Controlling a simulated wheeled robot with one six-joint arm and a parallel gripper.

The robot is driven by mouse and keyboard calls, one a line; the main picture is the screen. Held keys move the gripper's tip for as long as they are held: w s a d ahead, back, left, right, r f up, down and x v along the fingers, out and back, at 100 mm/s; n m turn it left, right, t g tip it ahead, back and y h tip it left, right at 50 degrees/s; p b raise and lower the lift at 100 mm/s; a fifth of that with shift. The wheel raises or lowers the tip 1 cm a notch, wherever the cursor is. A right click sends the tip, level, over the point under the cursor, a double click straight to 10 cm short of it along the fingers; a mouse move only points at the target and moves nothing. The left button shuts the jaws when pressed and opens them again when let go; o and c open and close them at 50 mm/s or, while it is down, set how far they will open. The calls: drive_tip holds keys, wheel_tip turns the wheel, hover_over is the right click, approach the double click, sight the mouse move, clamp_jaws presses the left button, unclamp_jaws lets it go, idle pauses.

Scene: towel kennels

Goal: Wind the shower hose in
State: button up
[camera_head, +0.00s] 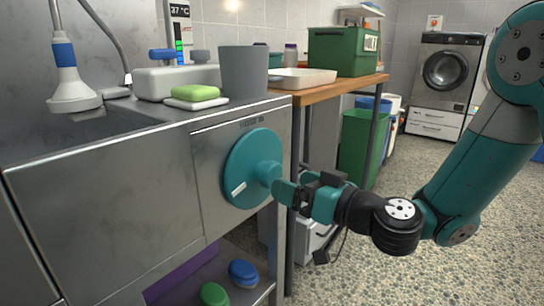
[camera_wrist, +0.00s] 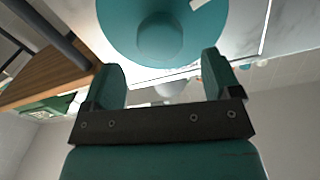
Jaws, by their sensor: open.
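The shower head (camera_head: 72,88), with a blue collar, hangs at the upper left over the basin. The grey hose (camera_head: 108,35) arches beside it and runs down behind the basin rim. A teal round wheel (camera_head: 243,180) with a white mark is mounted on the steel front panel. Its knob (camera_head: 266,172) sticks out towards my gripper (camera_head: 287,193). In the wrist view the wheel (camera_wrist: 205,28) fills the top, and the knob (camera_wrist: 160,42) lies just ahead of and roughly between my open, empty fingers (camera_wrist: 160,75). No contact with the knob is clear.
Green soap (camera_head: 195,93), a grey cup (camera_head: 243,72) and a white box stand on the steel counter. A wooden table (camera_head: 335,88) with a tray and green box adjoins it at right. Brushes (camera_head: 243,272) lie on the shelf below. The floor at right is open.

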sight(272, 175)
drive_tip(key=p+x, duration=0.2)
drive_tip(key=x, duration=0.4)
drive_tip(key=shift+w+a, duration=0.1)
drive_tip(key=shift+a, duration=0.05)
drive_tip(key=c, duration=1.3)
drive_tip(key=shift+o, duration=0.2)
